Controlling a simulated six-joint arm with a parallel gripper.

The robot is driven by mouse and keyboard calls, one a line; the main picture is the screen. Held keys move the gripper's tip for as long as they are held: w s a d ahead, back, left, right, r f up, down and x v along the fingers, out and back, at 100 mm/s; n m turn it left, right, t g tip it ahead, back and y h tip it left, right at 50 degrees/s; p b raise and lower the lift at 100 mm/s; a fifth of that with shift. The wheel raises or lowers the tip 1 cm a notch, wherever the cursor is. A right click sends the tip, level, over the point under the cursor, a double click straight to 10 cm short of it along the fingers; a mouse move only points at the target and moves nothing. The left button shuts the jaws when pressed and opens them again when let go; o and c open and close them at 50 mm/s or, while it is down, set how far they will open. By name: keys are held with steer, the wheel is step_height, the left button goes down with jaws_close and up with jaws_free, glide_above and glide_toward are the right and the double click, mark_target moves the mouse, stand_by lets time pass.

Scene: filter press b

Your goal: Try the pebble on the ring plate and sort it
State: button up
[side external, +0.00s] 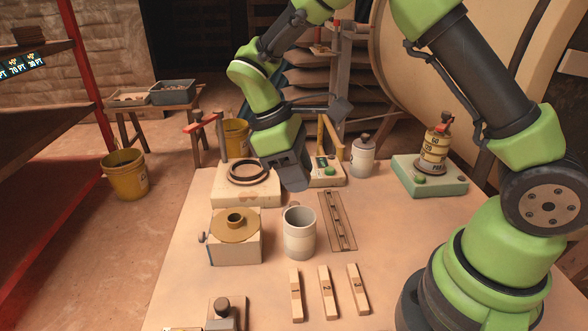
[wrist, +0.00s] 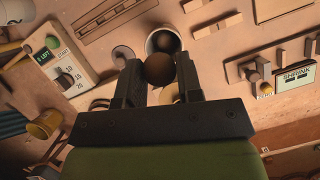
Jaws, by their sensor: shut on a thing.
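A dark brown round pebble (wrist: 158,68) sits between the two fingers of my gripper (wrist: 160,82) in the wrist view. The gripper is shut on it. In the side view my gripper (side external: 293,182) hangs above the table, behind the grey-white mug (side external: 299,240); the pebble cannot be made out there. The mug also shows just beyond the pebble in the wrist view (wrist: 151,44), with something dark and round inside. A pale block with a dark ring (side external: 248,181) stands left of my gripper. I cannot tell for certain whether this is the ring plate.
A box with a round tan disc (side external: 236,228) stands left of the mug. A slotted strip (side external: 337,221) lies right of it, and several numbered wooden bars (side external: 324,292) lie in front.

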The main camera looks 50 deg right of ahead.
steer(key=shift+f, duration=3)
steer(key=o, duration=1.1)
steer(key=shift+c, duration=0.2)
